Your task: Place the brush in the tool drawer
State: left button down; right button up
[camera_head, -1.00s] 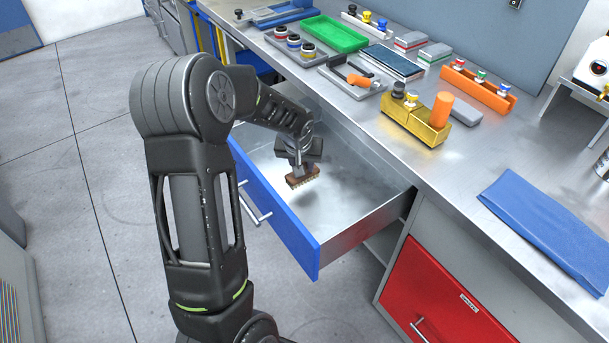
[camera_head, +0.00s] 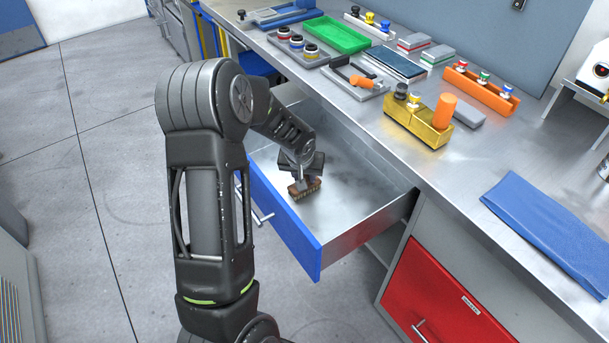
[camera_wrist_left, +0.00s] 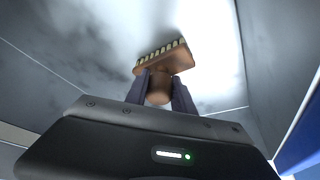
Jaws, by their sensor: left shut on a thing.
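The brush (camera_head: 306,190) has a brown wooden body and pale bristles that point down. My left gripper (camera_head: 301,179) is shut on it, inside the open blue-fronted drawer (camera_head: 352,238). In the left wrist view the brush (camera_wrist_left: 166,60) shows its row of bristles. The fingers of my left gripper (camera_wrist_left: 159,90) close on its round brown handle from both sides. The brush is low over the drawer's metal floor; I cannot tell whether the bristles touch it. The rest of the drawer that shows is empty. My right gripper is not in view.
The metal worktop (camera_head: 440,172) above the drawer holds a green tray (camera_head: 335,35), a yellow block (camera_head: 418,122) with an orange cylinder, an orange rack (camera_head: 480,90) and a folded blue cloth (camera_head: 549,225). A red drawer (camera_head: 445,295) below is shut.

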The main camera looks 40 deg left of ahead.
pick_arm(q)
jog(key=shift+f, duration=0.2)
jog(key=c, duration=1.1)
grip_release()
jog(key=shift+r, duration=0.1)
jog(key=shift+s+r, duration=0.1)
jog(key=shift+r, duration=0.55)
jog(key=v, duration=1.1)
jog(key=shift+s+d+f, duration=0.1)
jog(key=shift+s+d, duration=0.05)
